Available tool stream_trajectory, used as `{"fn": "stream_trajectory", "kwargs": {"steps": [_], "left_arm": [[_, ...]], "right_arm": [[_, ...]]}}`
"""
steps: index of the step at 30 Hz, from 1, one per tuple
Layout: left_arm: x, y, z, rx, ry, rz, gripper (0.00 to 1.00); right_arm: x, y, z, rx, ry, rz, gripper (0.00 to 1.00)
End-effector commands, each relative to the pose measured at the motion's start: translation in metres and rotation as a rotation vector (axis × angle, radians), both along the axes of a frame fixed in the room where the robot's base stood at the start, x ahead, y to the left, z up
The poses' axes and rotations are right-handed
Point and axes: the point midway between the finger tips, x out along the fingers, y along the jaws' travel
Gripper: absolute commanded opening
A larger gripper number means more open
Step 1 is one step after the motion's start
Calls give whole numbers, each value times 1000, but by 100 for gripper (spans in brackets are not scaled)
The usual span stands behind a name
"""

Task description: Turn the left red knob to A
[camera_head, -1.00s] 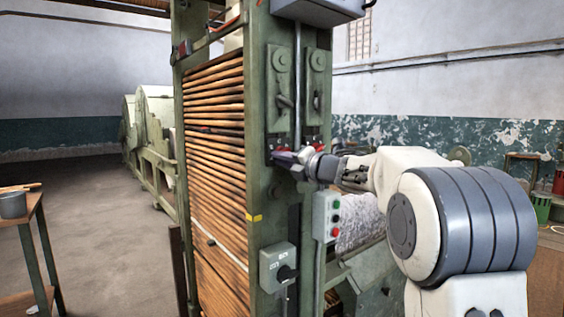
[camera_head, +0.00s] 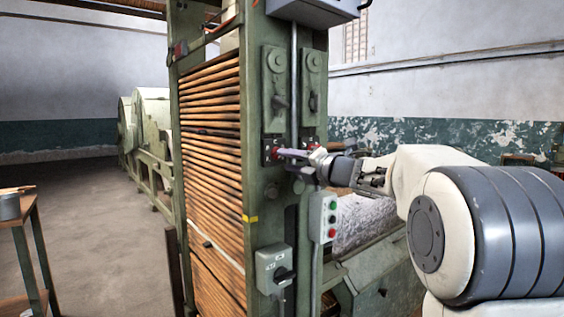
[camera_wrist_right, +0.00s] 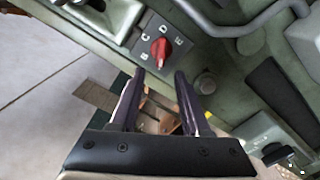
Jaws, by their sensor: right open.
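The left red knob (camera_head: 275,152) sits on a dark plate on the green machine post, below a lever. In the right wrist view the red knob (camera_wrist_right: 159,50) shows on its plate with white letters around it; C, D and E are readable, but an A is not clear. My right gripper (camera_head: 288,154) is open just in front of the left knob. In the wrist view its two dark fingers (camera_wrist_right: 160,76) point toward the knob, whose body lies just beyond the fingertips, between their lines. I see no contact. My left gripper is not in view.
A second red knob (camera_head: 312,146) is partly hidden behind my right gripper. A button box (camera_head: 329,217) stands below my wrist, and a grey switch box (camera_head: 274,270) lower down. A pipe (camera_head: 294,80) runs down between the levers. Open floor lies at left, beside a small table (camera_head: 20,228).

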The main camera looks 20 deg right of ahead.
Motion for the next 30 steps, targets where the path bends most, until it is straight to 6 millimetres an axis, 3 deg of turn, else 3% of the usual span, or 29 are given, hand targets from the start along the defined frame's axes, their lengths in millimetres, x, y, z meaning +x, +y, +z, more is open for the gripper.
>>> {"fn": "stream_trajectory", "kwargs": {"steps": [3,10,27,30], "left_arm": [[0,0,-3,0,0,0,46],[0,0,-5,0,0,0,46],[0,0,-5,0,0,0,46],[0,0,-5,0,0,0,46]], "right_arm": [[-24,-11,0,0,-2,-7,46],[-53,-22,1,0,-3,-7,46],[-58,-23,0,2,-1,-5,46],[-55,-15,-1,46,10,-16,46]]}}
